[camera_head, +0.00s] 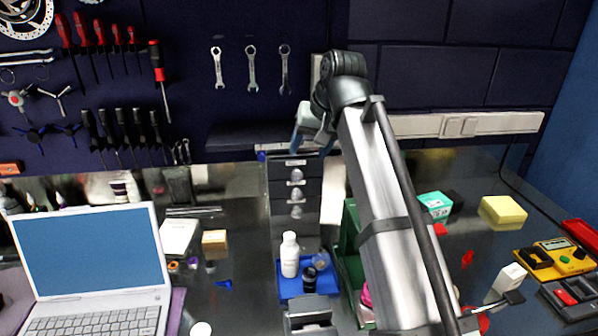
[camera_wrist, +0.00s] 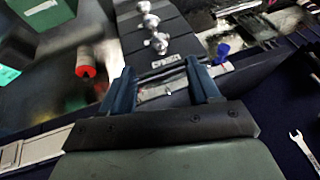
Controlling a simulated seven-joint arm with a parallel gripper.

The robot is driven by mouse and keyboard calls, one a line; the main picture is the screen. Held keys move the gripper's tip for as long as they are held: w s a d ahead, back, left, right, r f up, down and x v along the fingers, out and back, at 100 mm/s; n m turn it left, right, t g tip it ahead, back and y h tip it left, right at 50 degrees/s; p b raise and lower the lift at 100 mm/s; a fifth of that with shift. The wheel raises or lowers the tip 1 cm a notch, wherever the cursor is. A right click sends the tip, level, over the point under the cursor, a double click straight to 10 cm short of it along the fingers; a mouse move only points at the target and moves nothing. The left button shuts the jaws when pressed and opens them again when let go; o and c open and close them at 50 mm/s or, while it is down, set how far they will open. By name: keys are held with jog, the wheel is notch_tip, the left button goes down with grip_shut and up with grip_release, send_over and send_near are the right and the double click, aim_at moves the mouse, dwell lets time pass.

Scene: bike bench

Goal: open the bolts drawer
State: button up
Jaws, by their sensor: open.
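A dark drawer cabinet (camera_head: 282,212) stands upright on the bench against the wall, with a column of pale knobs down its front. All the drawers I can see look closed. The label text is too small to read, so I cannot tell which one is the bolts drawer. My gripper (camera_head: 310,148) is at the cabinet's top edge, its fingers apart and nothing held. In the wrist view my open gripper (camera_wrist: 161,68) has one blue finger on each side of a pale label strip, with the knobs (camera_wrist: 158,43) beyond the fingertips. I cannot tell whether the fingers touch the cabinet.
A blue tray (camera_head: 290,293) with a white bottle (camera_head: 289,255) and dark jars stands before the cabinet. A green bin (camera_head: 347,240) is just right, partly behind my arm. A laptop (camera_head: 92,262) sits left. Tools hang on the wall; a socket strip (camera_head: 500,124) runs right.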

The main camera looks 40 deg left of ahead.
aim_at(299, 172)
jog(key=x, duration=0.9)
jog(key=shift+a+f, duration=0.1)
jog(key=shift+f, duration=0.2)
grip_shut()
dwell(0.4)
